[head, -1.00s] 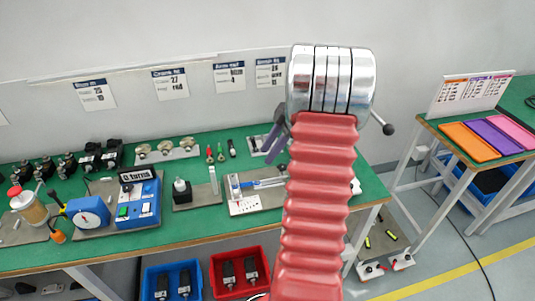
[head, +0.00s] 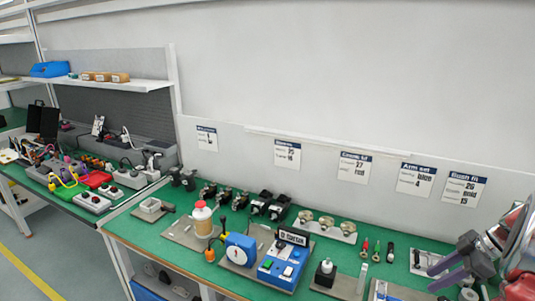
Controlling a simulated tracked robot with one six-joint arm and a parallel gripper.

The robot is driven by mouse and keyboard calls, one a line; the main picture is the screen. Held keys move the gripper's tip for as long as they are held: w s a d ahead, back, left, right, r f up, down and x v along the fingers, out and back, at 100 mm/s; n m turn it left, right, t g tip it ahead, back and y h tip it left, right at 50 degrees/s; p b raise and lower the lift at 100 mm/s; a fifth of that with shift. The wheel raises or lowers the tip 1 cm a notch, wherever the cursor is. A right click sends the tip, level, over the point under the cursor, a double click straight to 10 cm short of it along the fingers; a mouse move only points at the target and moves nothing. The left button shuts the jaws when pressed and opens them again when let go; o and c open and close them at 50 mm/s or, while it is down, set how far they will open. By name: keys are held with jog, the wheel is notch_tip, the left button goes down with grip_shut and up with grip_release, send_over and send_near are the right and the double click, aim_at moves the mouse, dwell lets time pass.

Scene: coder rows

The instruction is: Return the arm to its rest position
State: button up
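My gripper (head: 432,278) shows at the lower right edge of the head view. Its two grey-purple fingers point left, with a gap between them and nothing held. It appears above the right part of the green bench (head: 130,232). My silver arm joint and a bit of my red sleeve show behind it, cut off by the right edge. Most of my arm is out of view.
A second cluttered bench stands at left. Grey floor (head: 60,265) is clear at lower left.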

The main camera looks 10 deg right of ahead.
jog(key=s+a+f+m+g+h, duration=0.1)
jog(key=s+a+f+m, duration=0.2)
jog(key=m, duration=0.6)
jog(key=s+a+r+t+h, duration=0.1)
jog(key=s+a+r, duration=0.2)
jog(key=a, duration=0.8)
jog(key=s+a+r+m+t+h, duration=0.1)
jog(key=s+a+r, duration=0.1)
jog(key=a+r, duration=0.5)
jog(key=s+a+r+m+t+h, duration=0.1)
jog(key=a+r, duration=0.5)
jog(key=a, duration=1.1)
jog(key=s+h, duration=0.1)
jog(key=s, duration=0.1)
jog(key=shift+s+a, duration=0.2)
jog(key=shift+s, duration=0.15)
jog(key=shift+d, duration=0.1)
